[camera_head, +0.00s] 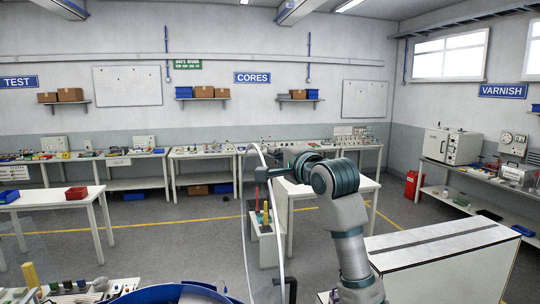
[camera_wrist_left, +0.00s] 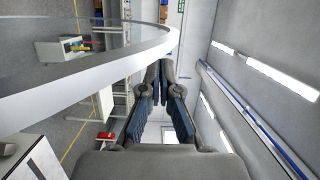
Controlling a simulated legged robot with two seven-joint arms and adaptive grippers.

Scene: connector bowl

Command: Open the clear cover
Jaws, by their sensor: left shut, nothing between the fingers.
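The clear cover (camera_head: 247,215) stands steeply tilted, seen nearly edge-on as a thin pale hoop in the head view. In the left wrist view its broad white rim (camera_wrist_left: 110,85) curves across the upper left, with see-through material inside it. My left gripper (camera_head: 268,173) is at the upper right part of the hoop. In the left wrist view its fingers (camera_wrist_left: 160,75) are shut, empty and close to the rim; I cannot tell whether they touch it. A blue bowl (camera_head: 178,292) shows partly at the bottom of the head view. My right gripper is not in view.
A white table with a dark-striped top (camera_head: 445,238) stands at the right. A small bench (camera_head: 265,250) with coloured items is seen beyond the cover. Small parts lie on a surface (camera_head: 122,286) at the lower left. Open floor (camera_head: 185,235) lies farther out.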

